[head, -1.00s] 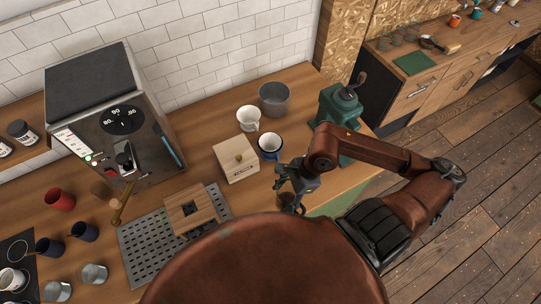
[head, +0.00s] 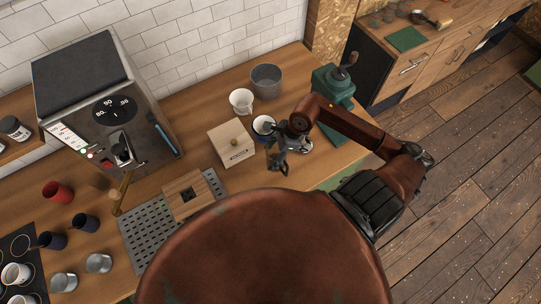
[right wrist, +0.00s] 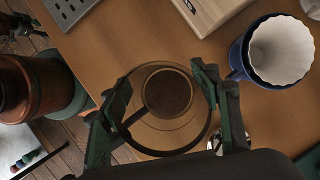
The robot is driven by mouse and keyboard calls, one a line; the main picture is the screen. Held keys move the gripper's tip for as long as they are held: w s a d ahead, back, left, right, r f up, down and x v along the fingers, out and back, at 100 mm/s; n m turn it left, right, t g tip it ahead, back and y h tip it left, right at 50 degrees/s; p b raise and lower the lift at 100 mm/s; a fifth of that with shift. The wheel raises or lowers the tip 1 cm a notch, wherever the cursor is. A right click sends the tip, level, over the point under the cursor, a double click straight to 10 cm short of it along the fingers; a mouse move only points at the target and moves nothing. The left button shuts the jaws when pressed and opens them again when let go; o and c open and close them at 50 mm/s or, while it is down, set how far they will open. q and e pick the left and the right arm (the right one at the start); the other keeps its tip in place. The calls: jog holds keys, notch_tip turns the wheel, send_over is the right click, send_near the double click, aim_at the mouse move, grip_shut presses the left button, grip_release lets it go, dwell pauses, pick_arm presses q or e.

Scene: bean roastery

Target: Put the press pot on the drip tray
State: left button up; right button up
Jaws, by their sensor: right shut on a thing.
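The press pot (right wrist: 168,92) is a clear glass cylinder with dark coffee in its bottom, seen from above in the right wrist view. My right gripper (right wrist: 165,112) is shut on it, one green-black finger on each side of the glass. In the head view the right gripper (head: 277,162) is over the counter, in front of the blue mug; the pot is hard to make out there. I cannot tell whether it touches the counter. The drip tray (head: 150,240) is a grey perforated plate to the left, with a wooden block (head: 184,203) on it.
A wooden box (head: 231,142) stands between the tray and the blue mug (head: 263,125). A white cup (head: 241,101), grey pot (head: 266,80) and green grinder (head: 334,82) stand behind. The espresso machine (head: 100,100) is at the left. My body hides the counter's front.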

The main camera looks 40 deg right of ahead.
jog(key=shift+w+d+f, duration=0.25)
jog(key=shift+w+f, duration=0.5)
jog(key=shift+f, duration=0.15)
notch_tip(320, 180, down, 2)
jog(key=shift+p, duration=0.7)
jog(key=shift+f, duration=0.55)
jog(key=shift+f, duration=0.1)
jog(key=o, duration=1.1)
jog(key=shift+d+f, duration=0.1)
jog(key=o, duration=0.5)
jog(key=shift+c, duration=0.2)
